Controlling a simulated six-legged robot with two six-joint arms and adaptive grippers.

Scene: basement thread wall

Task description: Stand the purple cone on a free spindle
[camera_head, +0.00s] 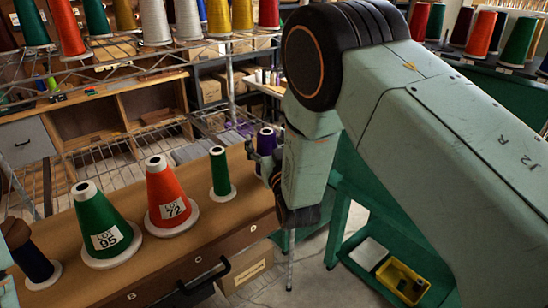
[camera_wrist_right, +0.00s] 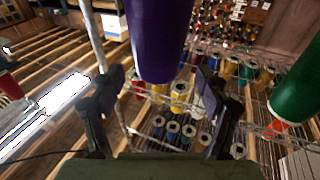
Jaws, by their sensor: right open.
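The purple cone (camera_head: 267,142) stands upright at the far right end of the brown-topped case (camera_head: 130,262), partly hidden behind my right gripper (camera_head: 264,168). In the right wrist view the purple cone (camera_wrist_right: 160,38) is at the top middle. My right gripper (camera_wrist_right: 162,88) is open there, its fingers to either side of the cone's lower end; I cannot tell whether they touch it. A small dark part at the left edge seems to be my left gripper (camera_head: 14,234), by a navy cone (camera_head: 32,262); its jaws are unclear. I see no free spindle clearly.
A large green cone (camera_head: 100,222), an orange cone (camera_head: 166,190) and a small green cone (camera_head: 219,172) stand along the case on white discs. Wire shelves with more cones (camera_head: 155,20) are behind. A green cart with a yellow tray (camera_head: 402,284) is at right.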

